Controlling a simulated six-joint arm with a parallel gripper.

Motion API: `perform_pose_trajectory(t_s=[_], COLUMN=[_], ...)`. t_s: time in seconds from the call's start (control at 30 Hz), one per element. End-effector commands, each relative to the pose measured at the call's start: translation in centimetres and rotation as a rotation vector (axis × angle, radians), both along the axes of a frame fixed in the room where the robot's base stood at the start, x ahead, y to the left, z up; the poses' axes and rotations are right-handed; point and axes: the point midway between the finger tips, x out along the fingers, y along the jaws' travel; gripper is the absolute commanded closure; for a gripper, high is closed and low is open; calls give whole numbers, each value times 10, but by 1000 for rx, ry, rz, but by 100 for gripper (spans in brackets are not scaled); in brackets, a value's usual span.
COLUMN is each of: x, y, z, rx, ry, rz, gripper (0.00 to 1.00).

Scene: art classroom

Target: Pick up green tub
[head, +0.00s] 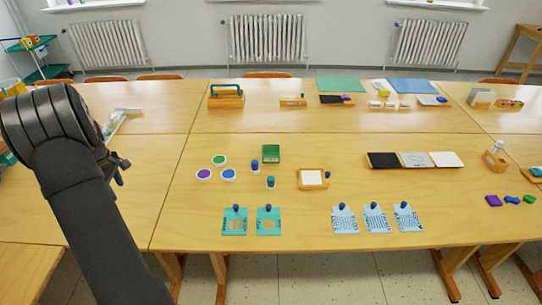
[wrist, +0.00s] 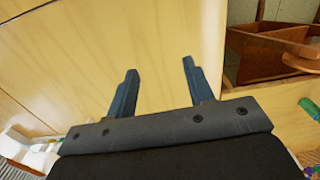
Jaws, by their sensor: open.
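A round white-rimmed tub with a green top (head: 219,160) stands on the middle table in the head view, left of centre. A purple-topped tub (head: 204,174) and a blue-topped tub (head: 228,174) stand close in front of it. My gripper (head: 121,170) is at the left of the head view, well to the left of the green tub. In the wrist view my gripper (wrist: 159,66) has its two fingers apart, with nothing between them but bare wood behind. The green tub does not show in the wrist view.
Right of the tubs are a green box (head: 271,154), a small blue container (head: 255,165), a small green container (head: 270,183) and a wooden tray (head: 313,179) with a white pad. Teal cards (head: 235,222) lie nearer the front edge. The table left of the tubs is clear.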

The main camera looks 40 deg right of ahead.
Motion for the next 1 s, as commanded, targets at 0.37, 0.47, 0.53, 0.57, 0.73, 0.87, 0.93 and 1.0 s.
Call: perform_pose_trajectory(t_s=[0.37,0.47,0.53,0.57,0.73,0.87,0.93,1.0], x=[0,0,0,0,0,3,4,4], y=[0,0,0,0,-2,-29,-60,-103], z=[0,0,0,0,0,2,4,7], rx=[0,0,0,0,0,0,2,3], ry=[0,0,0,0,-1,-21,-42,-73], rz=[0,0,0,0,-5,-82,-174,-298], gripper=[23,4,4,4,4,4,4,4])
